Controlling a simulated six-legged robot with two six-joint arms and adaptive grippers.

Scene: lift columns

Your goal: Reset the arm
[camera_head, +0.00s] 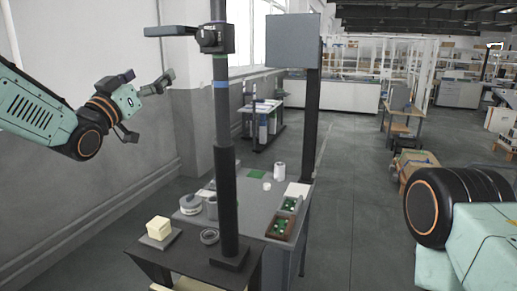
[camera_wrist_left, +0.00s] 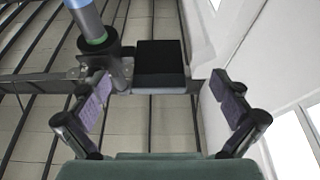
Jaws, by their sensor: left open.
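My left gripper (camera_head: 148,107) is raised at the left of the head view, in front of the grey wall. Its two fingers are spread and nothing is between them. In the left wrist view the left gripper (camera_wrist_left: 163,102) also shows wide apart fingers with grey-purple pads. Part of my right arm (camera_head: 470,215) shows at the lower right of the head view. My right gripper is out of the frame.
A dark column (camera_head: 226,150) with a camera head (camera_head: 215,38) stands right of the left gripper. A grey table (camera_head: 262,222) holds rolls and green boards.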

